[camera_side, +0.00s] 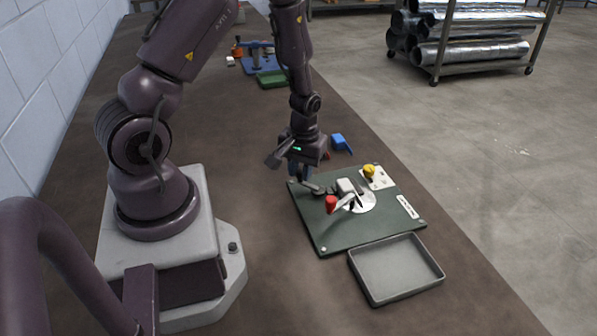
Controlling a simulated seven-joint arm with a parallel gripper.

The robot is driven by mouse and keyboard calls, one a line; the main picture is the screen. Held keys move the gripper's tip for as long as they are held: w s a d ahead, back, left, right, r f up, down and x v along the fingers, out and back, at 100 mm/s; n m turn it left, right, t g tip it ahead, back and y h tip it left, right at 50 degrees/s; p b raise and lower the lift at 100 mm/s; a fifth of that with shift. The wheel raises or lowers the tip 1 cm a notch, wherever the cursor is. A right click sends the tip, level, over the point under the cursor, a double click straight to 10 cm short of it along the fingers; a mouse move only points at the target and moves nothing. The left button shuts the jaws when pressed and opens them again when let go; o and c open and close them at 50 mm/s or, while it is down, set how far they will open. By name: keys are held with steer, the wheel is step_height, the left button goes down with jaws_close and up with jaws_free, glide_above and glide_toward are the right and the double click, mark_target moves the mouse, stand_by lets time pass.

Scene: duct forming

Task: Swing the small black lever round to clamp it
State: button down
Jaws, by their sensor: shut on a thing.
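A green board (325,235) lies on the brown bench. A small dark lever (316,188) is at the board's back left edge, running toward a pale block (346,186). My gripper (301,174) points down at the lever's left end and appears shut on it. The fingertips are small and partly hidden, so the exact hold is hard to see. A white round plate (366,202) on the board carries thin dark and pale parts beside a red knob (331,203). A yellow knob (369,170) sits on a white plate at the back right.
A grey tray (398,268) lies at the board's front edge. A blue piece (341,142) is behind the board, close to my gripper. A second green board (272,79) with tools is farther back.

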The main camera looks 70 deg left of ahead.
steer(key=w+m, duration=0.1)
steer(key=m, duration=0.1)
steer(key=w+a+m, duration=0.1)
steer(key=m, duration=0.1)
steer(key=shift+m, duration=0.3)
steer(key=shift+w+a+m, duration=0.1)
steer(key=shift+w+m, duration=0.2)
steer(key=shift+m, duration=0.5)
steer(key=shift+w+m, duration=0.3)
steer(key=shift+m, duration=0.5)
steer(key=shift+w, duration=0.1)
steer(key=c, duration=1)
jaws_free()
steer(key=shift+o, duration=0.2)
step_height(320, 180, up, 13)
steer(key=shift+d, duration=0.4)
